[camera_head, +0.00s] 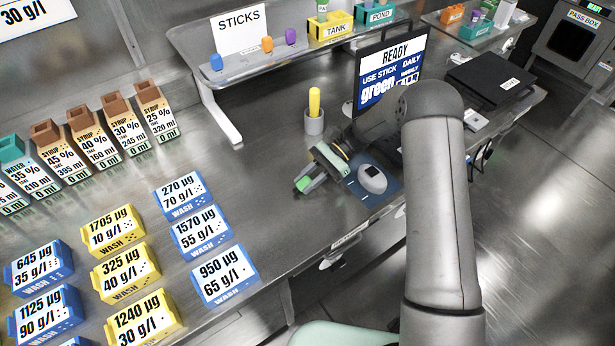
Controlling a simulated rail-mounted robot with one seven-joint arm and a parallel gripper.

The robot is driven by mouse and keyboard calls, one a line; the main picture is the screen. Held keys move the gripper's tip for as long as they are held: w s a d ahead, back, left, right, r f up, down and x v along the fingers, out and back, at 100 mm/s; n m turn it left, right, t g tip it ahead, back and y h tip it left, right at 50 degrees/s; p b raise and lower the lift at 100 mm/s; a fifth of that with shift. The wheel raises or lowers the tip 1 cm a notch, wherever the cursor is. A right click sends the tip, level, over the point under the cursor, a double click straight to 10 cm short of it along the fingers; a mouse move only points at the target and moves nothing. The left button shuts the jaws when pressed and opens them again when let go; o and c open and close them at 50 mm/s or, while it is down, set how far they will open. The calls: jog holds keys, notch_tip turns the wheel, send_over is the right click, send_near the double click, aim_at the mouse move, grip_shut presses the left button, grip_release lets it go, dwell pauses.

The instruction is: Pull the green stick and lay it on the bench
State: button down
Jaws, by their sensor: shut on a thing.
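The green stick (305,184) shows as a small bright green end low over the bench (265,135), at the tips of my gripper (307,180). My gripper is shut on it. Most of the stick is hidden by the fingers, and I cannot tell whether it touches the bench. On the raised shelf marked STICKS (240,72), a blue stick (216,62), an orange stick (267,44) and a purple stick (291,36) stand in a row.
A grey cup (314,122) with a yellow-handled tool stands just behind my gripper. Blue and yellow WASH boxes (225,275) stand front left. Bench between boxes and gripper is clear.

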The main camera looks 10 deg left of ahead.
jog(key=shift+f, duration=0.1)
jog(key=c, duration=1.1)
grip_release()
jog(key=shift+o, duration=0.2)
jog(key=b+v, duration=0.3)
jog(key=v, duration=1.4)
jog(key=shift+w, duration=0.2)
jog(key=shift+d, duration=0.15)
